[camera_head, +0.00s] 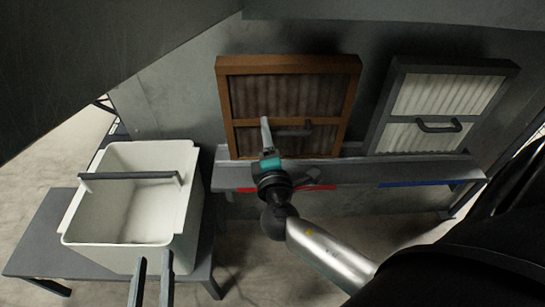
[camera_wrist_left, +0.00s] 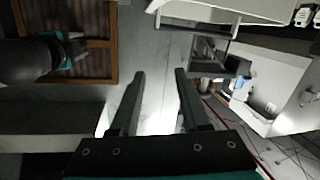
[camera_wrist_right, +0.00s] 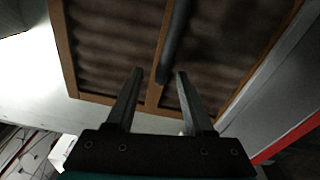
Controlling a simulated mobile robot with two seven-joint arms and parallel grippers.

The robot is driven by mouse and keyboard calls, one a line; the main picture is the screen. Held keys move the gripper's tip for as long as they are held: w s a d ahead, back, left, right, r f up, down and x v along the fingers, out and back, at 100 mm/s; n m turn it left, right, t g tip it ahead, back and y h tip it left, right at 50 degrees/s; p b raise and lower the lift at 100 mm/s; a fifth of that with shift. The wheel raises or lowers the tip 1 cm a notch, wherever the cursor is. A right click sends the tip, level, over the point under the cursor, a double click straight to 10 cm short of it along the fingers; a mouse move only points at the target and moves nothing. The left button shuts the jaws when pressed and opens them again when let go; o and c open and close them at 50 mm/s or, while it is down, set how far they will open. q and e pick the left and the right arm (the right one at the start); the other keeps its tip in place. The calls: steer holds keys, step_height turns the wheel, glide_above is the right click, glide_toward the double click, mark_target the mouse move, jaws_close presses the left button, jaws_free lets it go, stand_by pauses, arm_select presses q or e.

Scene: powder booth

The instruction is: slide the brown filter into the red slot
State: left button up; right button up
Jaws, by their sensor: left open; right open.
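The brown filter (camera_head: 231,110), a brown frame with dark pleats and a dark bar handle (camera_head: 296,132), stands upright against the grey wall above a ledge. A red strip (camera_head: 316,188) marks the ledge's front edge below it; the slot itself is not clearly visible. My right gripper (camera_head: 266,125) is in front of the filter, near the handle's left end. In the right wrist view its fingers (camera_wrist_right: 154,72) are apart, with the handle (camera_wrist_right: 175,40) just beyond the tips. My left gripper (camera_head: 155,261) is open and empty by the white bin; its fingers also show in the left wrist view (camera_wrist_left: 159,73).
A white-pleated filter with a dark frame (camera_head: 391,104) leans at the right above a blue strip (camera_head: 418,184). A white bin (camera_head: 180,225) with a dark bar handle (camera_head: 130,176) stands on a grey table (camera_head: 35,235) at the left.

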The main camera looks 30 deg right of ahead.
arm_select(q)
steer(key=shift+w+a+f+m+g+y+p, duration=0.2)
steer(key=shift+a+f+g+y+p, duration=0.35)
steer(key=shift+a+g, duration=0.4)
steer(key=shift+w+a+f+m+g+y+p, duration=0.15)
steer(key=shift+a+f+g+y+p, duration=0.35)
steer(key=shift+g, duration=0.75)
arm_select(e)
steer(key=v, duration=1.4)
arm_select(q)
steer(key=shift+a+f, duration=0.1)
